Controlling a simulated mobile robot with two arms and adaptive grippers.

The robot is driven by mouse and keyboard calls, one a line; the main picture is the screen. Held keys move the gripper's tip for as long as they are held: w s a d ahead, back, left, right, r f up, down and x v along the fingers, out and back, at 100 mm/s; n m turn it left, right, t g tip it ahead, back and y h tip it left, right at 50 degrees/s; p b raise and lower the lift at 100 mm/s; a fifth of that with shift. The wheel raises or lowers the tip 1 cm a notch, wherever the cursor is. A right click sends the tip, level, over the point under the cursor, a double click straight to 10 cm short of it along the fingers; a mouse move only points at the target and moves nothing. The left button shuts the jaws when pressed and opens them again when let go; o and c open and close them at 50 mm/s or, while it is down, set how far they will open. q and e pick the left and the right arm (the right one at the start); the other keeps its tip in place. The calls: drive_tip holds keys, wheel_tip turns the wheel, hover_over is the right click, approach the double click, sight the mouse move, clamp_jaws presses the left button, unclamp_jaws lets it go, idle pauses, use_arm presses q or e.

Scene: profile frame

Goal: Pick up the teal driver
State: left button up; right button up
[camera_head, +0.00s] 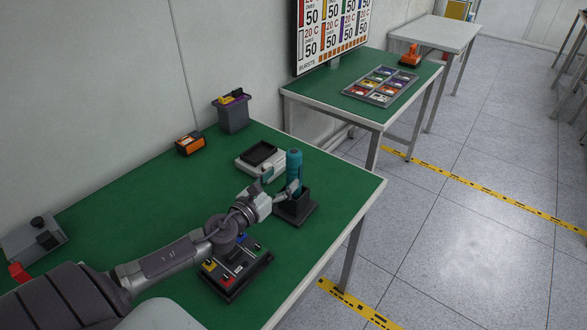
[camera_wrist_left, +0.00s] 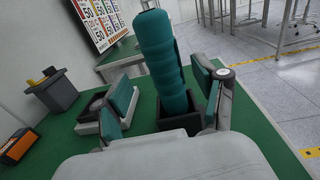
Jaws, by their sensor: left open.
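The teal driver (camera_head: 294,166) stands upright in a dark square holder (camera_head: 297,209) near the right end of the green table. It also shows in the left wrist view (camera_wrist_left: 164,62), with its lower end inside the holder (camera_wrist_left: 178,124). My left gripper (camera_head: 279,190) is open at the driver. In the left wrist view its two teal-padded fingers (camera_wrist_left: 163,97) stand on either side of the driver, with gaps visible, so it is not clamped. The driver's lower tip is hidden in the holder. My right gripper is not in view.
A black tray with coloured parts (camera_head: 236,270) lies in front of my left arm. A white device with a dark top (camera_head: 262,158) stands behind the driver. A grey bin (camera_head: 233,116) and an orange box (camera_head: 190,143) are along the back. The table's right edge is close to the holder.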

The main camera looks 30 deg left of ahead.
sight(289, 172)
use_arm(q)
drive_tip(key=w, duration=0.2)
drive_tip(key=shift+w+d+r, duration=0.3)
drive_tip(key=shift+w+f+p, duration=0.2)
drive_tip(key=shift+w+p, duration=0.2)
drive_tip(key=shift+w, duration=0.85)
drive_tip(key=shift+w+a+f, duration=0.1)
drive_tip(key=shift+w+f, duration=0.05)
drive_tip(key=shift+w, duration=0.35)
drive_tip(key=shift+s, duration=0.1)
drive_tip(key=shift+c, duration=2.6)
drive_tip(key=c, duration=0.8)
clamp_jaws()
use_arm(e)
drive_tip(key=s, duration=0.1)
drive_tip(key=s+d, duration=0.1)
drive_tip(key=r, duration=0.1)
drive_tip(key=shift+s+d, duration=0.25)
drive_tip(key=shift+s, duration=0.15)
